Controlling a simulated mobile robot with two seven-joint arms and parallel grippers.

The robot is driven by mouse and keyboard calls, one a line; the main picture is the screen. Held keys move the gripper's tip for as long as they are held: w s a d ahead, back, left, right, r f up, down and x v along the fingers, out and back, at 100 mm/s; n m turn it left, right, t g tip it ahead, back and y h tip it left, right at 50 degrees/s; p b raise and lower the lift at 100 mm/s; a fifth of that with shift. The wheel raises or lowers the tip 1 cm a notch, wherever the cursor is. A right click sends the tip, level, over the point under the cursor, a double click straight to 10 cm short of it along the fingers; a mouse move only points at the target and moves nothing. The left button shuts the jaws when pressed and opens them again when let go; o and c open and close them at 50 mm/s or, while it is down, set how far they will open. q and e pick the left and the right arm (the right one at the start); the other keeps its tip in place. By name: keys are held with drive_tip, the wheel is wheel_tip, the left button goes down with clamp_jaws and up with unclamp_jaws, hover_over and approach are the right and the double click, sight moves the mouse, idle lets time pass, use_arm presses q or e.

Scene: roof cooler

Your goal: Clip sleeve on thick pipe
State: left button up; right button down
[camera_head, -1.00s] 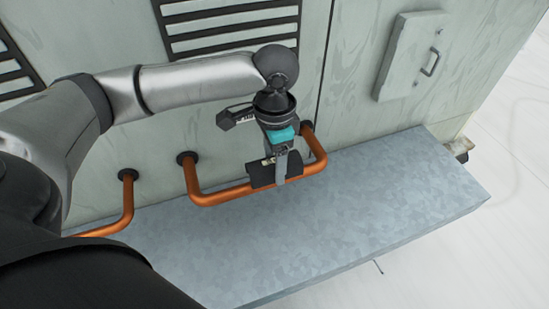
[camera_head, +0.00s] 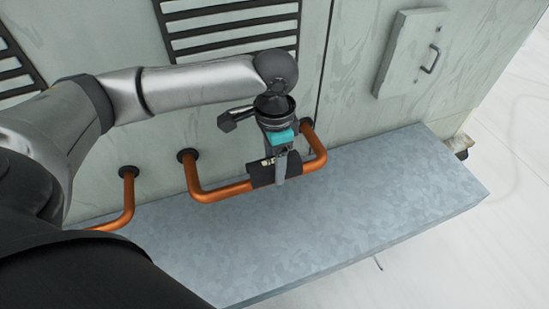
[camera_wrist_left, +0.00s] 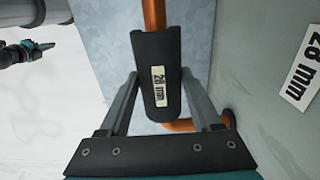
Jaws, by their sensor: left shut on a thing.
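My left gripper (camera_head: 279,168) is shut on a dark grey sleeve (camera_head: 262,174), its fingers on either side. The sleeve lies in line with the front run of an orange U-shaped pipe (camera_head: 220,192), which shows at both ends of it. In the left wrist view the sleeve (camera_wrist_left: 155,50) carries a "28 mm" label, and the pipe (camera_wrist_left: 154,14) comes out at its far end. Whether the sleeve is fully around the pipe or only against it, I cannot tell. My right gripper (camera_wrist_left: 38,50) shows small at the upper left there; its jaws are unclear.
A second orange pipe (camera_head: 128,205) bends out at the left. A galvanized ledge (camera_head: 370,210) runs under the pipes, clear at the right. The pale wall (camera_head: 345,100) bears slatted vents (camera_head: 230,25), a handled panel (camera_head: 408,55) and a "28 mm" tag (camera_wrist_left: 303,68).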

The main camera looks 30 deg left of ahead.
use_arm(q)
drive_tip(key=shift+f, duration=1.6)
drive_tip(key=o, duration=1.5)
drive_tip(key=shift+o, duration=0.2)
drive_tip(key=shift+r, duration=0.1)
wheel_tip(320, 180, up, 15)
drive_tip(key=p, duration=0.1)
